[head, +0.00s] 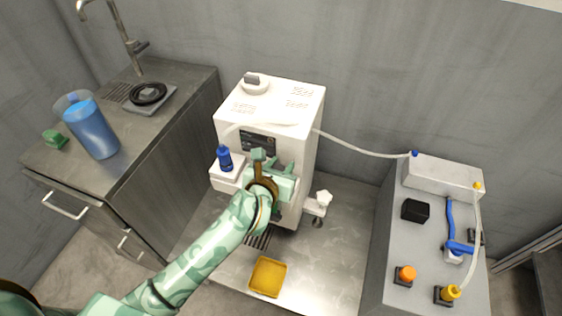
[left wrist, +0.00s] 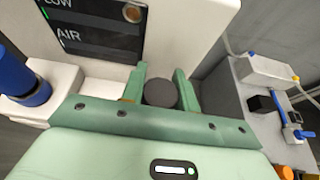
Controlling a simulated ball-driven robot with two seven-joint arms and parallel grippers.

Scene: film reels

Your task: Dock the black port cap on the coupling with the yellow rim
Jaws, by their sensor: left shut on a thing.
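My left gripper (head: 273,166) is in front of the white machine. In the left wrist view its two green fingers (left wrist: 161,85) are shut on a dark round thing (left wrist: 161,94) that looks like the black port cap; in the head view the gripper hides it. It is held away from the right-hand bench. A yellow fitting (head: 478,186) sits on the white box's right end, with a hose running down to a yellow-topped piece (head: 450,292) on a dark block. I cannot tell which of these is the yellow-rimmed coupling. My right gripper is not in view.
The white machine (head: 305,130) stands close behind the gripper, with a blue bottle (head: 225,157) on its ledge. The right bench (head: 387,260) carries a white box (head: 440,178), a black block (head: 415,210), a blue handle (head: 459,247) and an orange cap (head: 405,274). A yellow tray (head: 268,277) lies lower down.

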